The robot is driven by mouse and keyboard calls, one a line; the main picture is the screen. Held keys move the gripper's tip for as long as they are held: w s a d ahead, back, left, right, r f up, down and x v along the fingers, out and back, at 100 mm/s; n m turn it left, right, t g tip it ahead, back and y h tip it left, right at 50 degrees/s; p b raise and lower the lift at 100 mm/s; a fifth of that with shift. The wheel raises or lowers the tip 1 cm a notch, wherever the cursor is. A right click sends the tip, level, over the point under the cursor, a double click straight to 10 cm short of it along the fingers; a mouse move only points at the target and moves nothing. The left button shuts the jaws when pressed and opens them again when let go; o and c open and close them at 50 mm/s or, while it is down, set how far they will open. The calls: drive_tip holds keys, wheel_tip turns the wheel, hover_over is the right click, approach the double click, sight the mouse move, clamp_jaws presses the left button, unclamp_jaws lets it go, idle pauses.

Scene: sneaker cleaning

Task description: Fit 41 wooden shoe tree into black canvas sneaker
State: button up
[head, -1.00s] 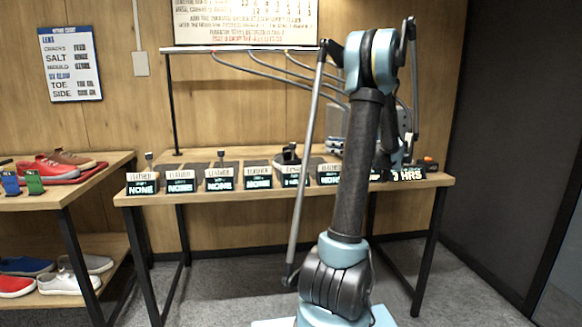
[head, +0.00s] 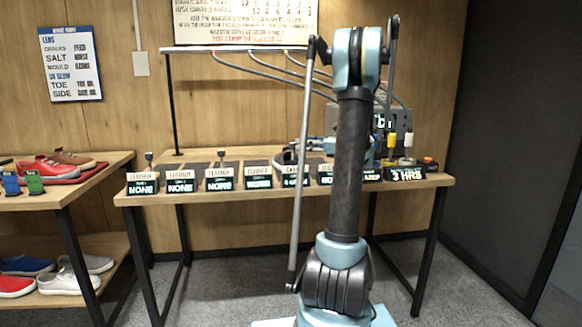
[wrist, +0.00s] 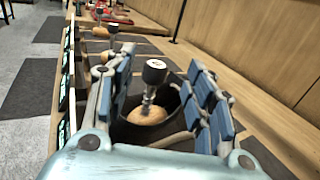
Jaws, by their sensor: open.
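A shoe tree with a black knob (wrist: 154,72), a metal stem and a rounded wooden part (wrist: 147,115) stands in the opening of the black canvas sneaker (wrist: 174,104) in the wrist view. The marking on the knob is too small to read. My gripper (wrist: 160,62) is open, its blue-padded fingers on either side of the knob and sneaker opening. I cannot tell whether the pads touch the sneaker. In the head view the sneaker (head: 289,157) is a small dark shape on the table, and my gripper beside it is partly hidden by my arm.
The wooden table (head: 235,156) carries a row of dark mats with label signs (head: 219,180). Other knobbed shoe trees (wrist: 112,32) stand along the row. A grey box (head: 343,121) and yellow-topped items (head: 408,140) are at the right. A shoe shelf (head: 50,220) stands left.

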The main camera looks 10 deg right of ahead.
drive_tip(key=x, duration=0.5)
drive_tip(key=shift+s+a+f, duration=0.1)
drive_tip(key=shift+s+f, duration=0.05)
drive_tip(key=shift+c, duration=0.5)
clamp_jaws()
